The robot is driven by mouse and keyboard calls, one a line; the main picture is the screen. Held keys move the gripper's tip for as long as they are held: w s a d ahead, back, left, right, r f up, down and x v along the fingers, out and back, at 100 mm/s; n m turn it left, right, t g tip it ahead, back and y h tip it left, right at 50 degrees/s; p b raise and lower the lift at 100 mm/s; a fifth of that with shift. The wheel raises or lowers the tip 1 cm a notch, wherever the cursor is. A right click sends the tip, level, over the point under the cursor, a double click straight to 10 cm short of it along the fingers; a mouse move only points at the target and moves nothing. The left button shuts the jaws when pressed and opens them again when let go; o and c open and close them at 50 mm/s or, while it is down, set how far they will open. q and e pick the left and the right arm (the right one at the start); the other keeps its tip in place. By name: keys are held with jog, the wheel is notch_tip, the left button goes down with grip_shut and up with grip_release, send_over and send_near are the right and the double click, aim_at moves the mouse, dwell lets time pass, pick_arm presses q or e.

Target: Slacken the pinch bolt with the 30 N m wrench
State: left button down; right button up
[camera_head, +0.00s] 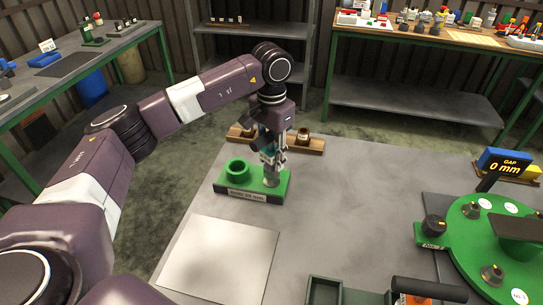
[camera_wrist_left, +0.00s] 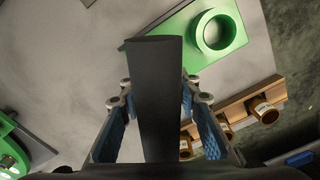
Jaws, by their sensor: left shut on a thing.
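My left gripper (camera_head: 270,163) points down over the right part of a green stand (camera_head: 225,187) with a small label that I cannot read. In the left wrist view its two blue-padded fingers close on a dark grey bar (camera_wrist_left: 157,95), which runs lengthwise between them. The bar may be the wrench; its marking is hidden. In the head view, a pale metallic piece shows below the fingers at the stand; I cannot tell whether it touches. The stand's green ring (camera_head: 237,166) is empty. I cannot make out the pinch bolt. My right gripper is not in view.
A wooden rack (camera_head: 311,144) with brown cups lies just behind the stand. A green round plate (camera_head: 480,236) with knobs and a gap display reading 0 mm (camera_head: 503,162) stand at right. A bare pale sheet (camera_head: 216,262) lies in front. The table's middle is clear.

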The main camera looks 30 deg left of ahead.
pick_arm(q)
jog(key=shift+f+b, duration=1.05)
jog(key=shift+f, duration=0.4)
jog(key=shift+r, duration=0.1)
jog(key=shift+n, duration=5.2)
jog(key=shift+w+n, duration=0.1)
jog(key=shift+n, duration=2)
jog(key=shift+m, duration=0.3)
jog(key=shift+r, duration=0.15)
